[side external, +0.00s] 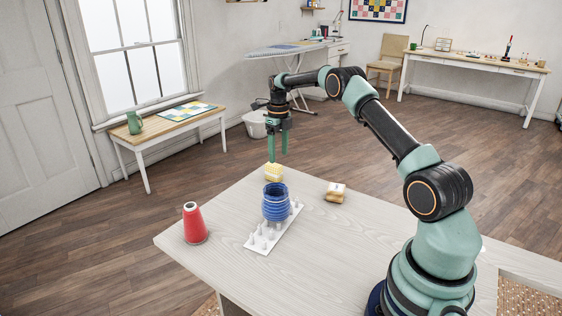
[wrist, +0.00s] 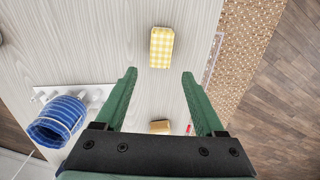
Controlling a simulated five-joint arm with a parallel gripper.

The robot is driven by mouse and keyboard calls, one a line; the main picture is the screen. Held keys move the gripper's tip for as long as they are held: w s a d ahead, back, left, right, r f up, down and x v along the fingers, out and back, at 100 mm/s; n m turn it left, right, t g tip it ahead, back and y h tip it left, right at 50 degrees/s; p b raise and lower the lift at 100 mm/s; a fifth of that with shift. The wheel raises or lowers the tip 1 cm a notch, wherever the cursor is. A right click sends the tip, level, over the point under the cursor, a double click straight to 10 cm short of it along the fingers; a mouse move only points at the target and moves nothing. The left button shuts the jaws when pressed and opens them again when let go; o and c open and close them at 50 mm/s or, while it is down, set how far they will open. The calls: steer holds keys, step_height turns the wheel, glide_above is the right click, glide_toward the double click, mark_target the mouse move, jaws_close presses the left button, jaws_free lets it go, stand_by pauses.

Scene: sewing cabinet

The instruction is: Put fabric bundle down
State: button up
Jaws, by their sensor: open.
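A yellow checked fabric bundle (side external: 273,173) lies on the pale wooden table (side external: 215,256) near its far edge. It also shows in the wrist view (wrist: 161,47), beyond my fingertips and roughly centred between them. My gripper (side external: 277,162) is above the bundle in the side view, with its green fingers pointing down. In the wrist view my gripper (wrist: 160,75) has its two fingers wide apart with nothing between them. The bundle looks apart from both fingers.
A blue ribbed roll (side external: 275,203) stands on a white pegged rack (side external: 257,245). A red thread cone (side external: 194,224) stands to its left. A tan bundle with a pale band (side external: 335,192) lies to the right. The table's front left is clear.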

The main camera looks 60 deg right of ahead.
mark_target(279, 166)
steer(key=a+r+n+t, duration=0.1)
steer(key=a+r+n, duration=0.3)
steer(key=r, duration=0.3)
steer(key=a+r+n, duration=0.3)
steer(key=r+n, duration=0.1)
steer(key=r, duration=0.3)
steer(key=s+a+r+n+t, duration=0.2)
steer(key=s+a+r+n, duration=0.45)
steer(key=a+n, duration=0.3)
steer(key=s+a+f+n+t, duration=0.2)
steer(key=s+a+f+n, duration=0.2)
steer(key=s+a+n, duration=0.7)
steer(key=s+n, duration=0.4)
steer(key=n, duration=0.3)
steer(key=shift+s+t, duration=0.2)
steer(key=shift+t, duration=0.1)
